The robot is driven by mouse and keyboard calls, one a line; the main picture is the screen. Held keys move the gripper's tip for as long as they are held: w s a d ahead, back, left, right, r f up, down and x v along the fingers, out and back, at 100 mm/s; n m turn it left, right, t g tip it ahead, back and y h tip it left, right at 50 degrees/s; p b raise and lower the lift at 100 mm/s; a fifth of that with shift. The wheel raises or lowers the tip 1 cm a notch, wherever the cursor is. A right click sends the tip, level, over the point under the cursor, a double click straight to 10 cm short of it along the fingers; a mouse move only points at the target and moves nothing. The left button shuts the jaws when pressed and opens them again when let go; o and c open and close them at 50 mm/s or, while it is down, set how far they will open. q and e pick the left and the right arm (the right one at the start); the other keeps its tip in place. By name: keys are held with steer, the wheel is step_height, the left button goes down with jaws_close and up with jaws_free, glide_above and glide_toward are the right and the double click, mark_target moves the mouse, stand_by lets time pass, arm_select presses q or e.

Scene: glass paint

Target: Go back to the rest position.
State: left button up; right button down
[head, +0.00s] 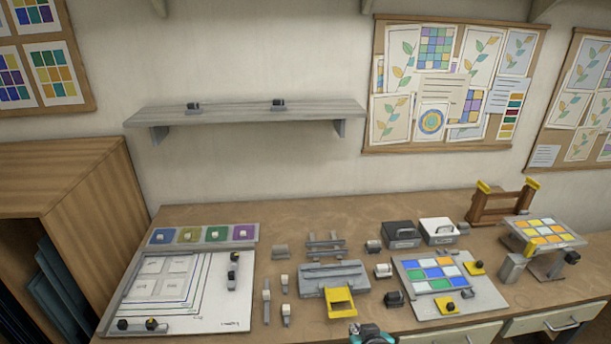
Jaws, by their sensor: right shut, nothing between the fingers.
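My right gripper (371,332) shows only as a small teal and dark piece at the bottom edge, in front of the workbench (390,225). It is shut with nothing held; most of it is cut off by the frame. My left gripper is not in view. A grey fixture (330,278) with a yellow part (341,301) stands on the bench just beyond the right gripper. A panel of coloured glass tiles (433,273) lies to the right of it.
A white board with frames (130,312) covers the bench's left side. A tilted tile panel (543,233) stands at right. Black (402,233) and white (438,231) boxes sit behind. A wall shelf (240,112) hangs above. A wooden cabinet (95,210) is at left.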

steer(key=s+d+f+g+b, duration=0.2)
steer(key=s+b, duration=0.6)
steer(key=s, duration=0.2)
steer(key=shift+s+d+f+g, duration=0.15)
steer(key=shift+s+d+g, duration=0.15)
steer(key=shift+s, duration=0.05)
stand_by(0.8)
